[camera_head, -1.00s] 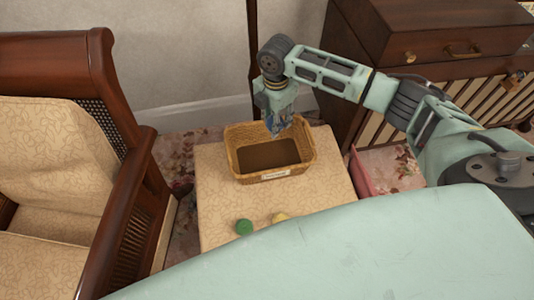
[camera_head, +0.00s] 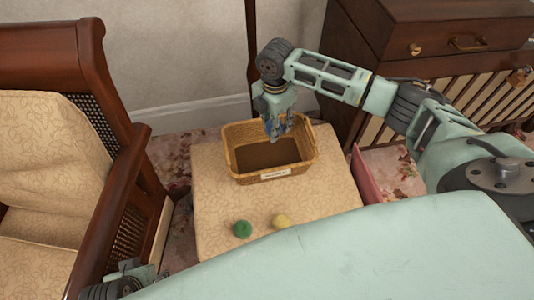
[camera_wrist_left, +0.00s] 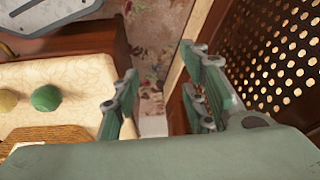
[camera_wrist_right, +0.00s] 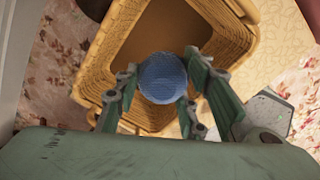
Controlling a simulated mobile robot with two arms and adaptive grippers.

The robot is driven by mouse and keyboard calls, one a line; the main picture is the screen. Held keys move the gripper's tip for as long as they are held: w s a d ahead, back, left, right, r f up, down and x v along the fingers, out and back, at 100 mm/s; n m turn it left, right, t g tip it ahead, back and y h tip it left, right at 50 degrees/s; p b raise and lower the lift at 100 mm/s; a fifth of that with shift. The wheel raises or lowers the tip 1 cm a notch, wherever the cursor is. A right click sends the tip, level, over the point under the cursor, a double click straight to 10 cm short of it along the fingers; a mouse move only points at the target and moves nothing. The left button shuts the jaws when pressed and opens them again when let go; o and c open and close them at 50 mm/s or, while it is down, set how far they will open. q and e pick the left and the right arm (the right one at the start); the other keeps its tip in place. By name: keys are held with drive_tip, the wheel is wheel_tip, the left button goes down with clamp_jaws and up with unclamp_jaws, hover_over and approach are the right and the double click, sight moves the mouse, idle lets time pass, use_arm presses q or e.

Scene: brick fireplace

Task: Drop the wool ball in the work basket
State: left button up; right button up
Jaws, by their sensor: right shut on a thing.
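The wicker work basket (camera_head: 296,174) stands on a cream patterned stool, with a small label on its front. A blue ball (camera_wrist_right: 162,78), which looks like the wool ball, is between the fingers of my right gripper (camera_wrist_right: 158,88). My right gripper (camera_head: 276,136) is shut on it and points down over the back part of the basket. In the head view the fingers largely hide the ball. My left gripper (camera_wrist_left: 160,100) is open and empty, low beside the stool and armchair; part of its arm shows at the lower left of the head view.
A green ball (camera_head: 243,229) and a yellow ball (camera_head: 281,221) lie on the stool (camera_head: 215,200) in front of the basket. A wooden armchair (camera_head: 105,150) stands at the left. A dark wooden cabinet (camera_head: 400,40) stands behind at the right.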

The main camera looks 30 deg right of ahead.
drive_tip(key=shift+f+b, duration=0.5)
use_arm(q)
drive_tip(key=v, duration=0.4)
drive_tip(key=shift+r, duration=0.3)
use_arm(e)
drive_tip(key=o, duration=1.2)
wheel_tip(320, 180, up, 12)
